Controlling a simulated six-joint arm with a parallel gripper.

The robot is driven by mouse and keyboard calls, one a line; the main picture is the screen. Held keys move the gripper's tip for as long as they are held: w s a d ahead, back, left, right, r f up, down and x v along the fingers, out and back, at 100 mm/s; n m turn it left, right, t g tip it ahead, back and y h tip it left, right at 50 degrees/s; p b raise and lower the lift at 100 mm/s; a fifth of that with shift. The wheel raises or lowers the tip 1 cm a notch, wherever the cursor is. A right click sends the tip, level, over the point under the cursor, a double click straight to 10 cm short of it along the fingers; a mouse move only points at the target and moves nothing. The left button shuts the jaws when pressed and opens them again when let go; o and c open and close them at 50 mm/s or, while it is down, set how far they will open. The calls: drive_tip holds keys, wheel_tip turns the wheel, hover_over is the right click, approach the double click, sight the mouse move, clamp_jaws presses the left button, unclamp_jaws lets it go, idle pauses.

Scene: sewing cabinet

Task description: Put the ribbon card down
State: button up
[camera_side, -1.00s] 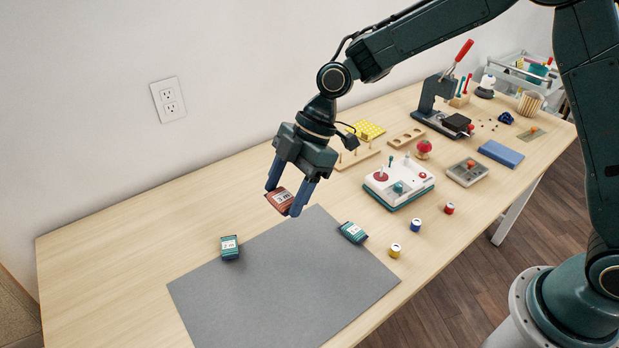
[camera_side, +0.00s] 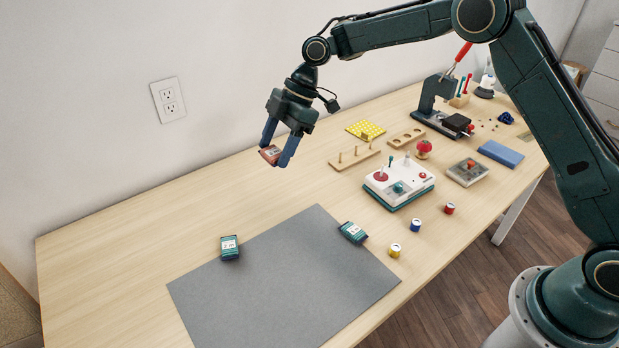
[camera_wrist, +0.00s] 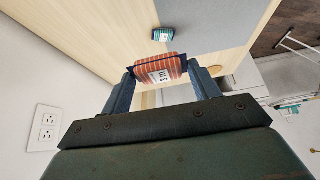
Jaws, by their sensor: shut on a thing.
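My gripper (camera_side: 279,147) is shut on an orange-red ribbon card (camera_side: 270,154) with a white label. It holds the card in the air above the bare wood at the back of the table. In the wrist view the card (camera_wrist: 158,68) sits between the two blue fingers, its label reading "3 m". A teal ribbon card (camera_side: 230,248) lies on the wood by the left edge of the grey mat (camera_side: 285,285). Another teal card (camera_side: 353,232) lies at the mat's right edge. One teal card also shows in the wrist view (camera_wrist: 163,34).
Yellow (camera_side: 394,251), blue (camera_side: 416,224) and red (camera_side: 449,208) spools stand right of the mat. A white box with knobs (camera_side: 399,183), a peg rack (camera_side: 354,157) and a press (camera_side: 440,105) stand farther right. The left table is clear. A wall with an outlet (camera_side: 168,99) rises behind.

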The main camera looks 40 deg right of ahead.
hover_over(277, 225)
drive_tip(key=d, duration=0.2)
wheel_tip(277, 225, down, 16)
drive_tip(key=shift+r, duration=0.15)
drive_tip(key=shift+f, duration=2.15)
drive_tip(key=shift+f, duration=0.15)
drive_tip(key=o, duration=0.9)
drive_tip(key=shift+o, duration=0.2)
drive_tip(key=v, duration=1.2)
drive_tip(key=shift+r, duration=0.2)
